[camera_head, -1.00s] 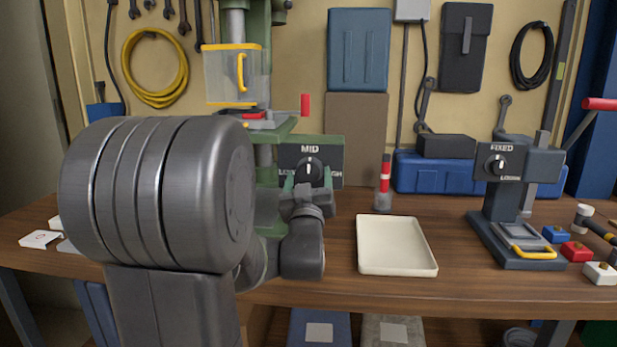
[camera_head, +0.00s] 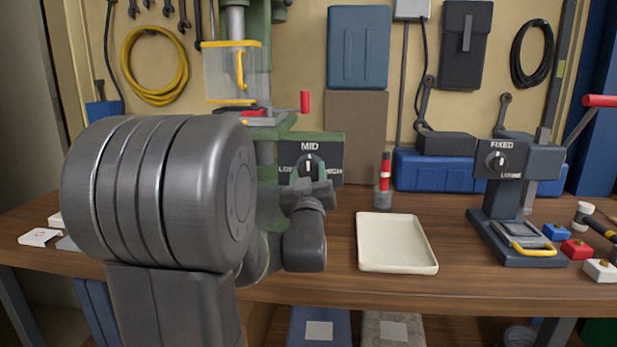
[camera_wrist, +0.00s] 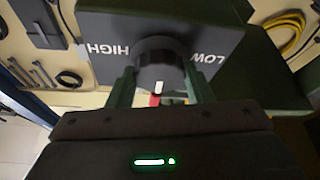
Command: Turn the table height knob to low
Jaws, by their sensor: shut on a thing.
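The table height knob (camera_head: 309,163) is a dark round knob on a dark plate (camera_head: 333,155) on the green drill press (camera_head: 260,150). The plate reads MID above, LOW at the left and HIGH at the right, the side words partly covered. The knob's white mark points up at MID. In the wrist view, which is turned over, the knob (camera_wrist: 160,52) sits between HIGH and LOW with its mark towards my gripper. My gripper (camera_head: 311,178) is shut on the knob, one green finger at each side. The fingers (camera_wrist: 160,76) also show in the wrist view.
A second device marked FIXED (camera_head: 500,158) stands farther right. A red-handled crank (camera_head: 305,103) sticks out above the knob plate.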

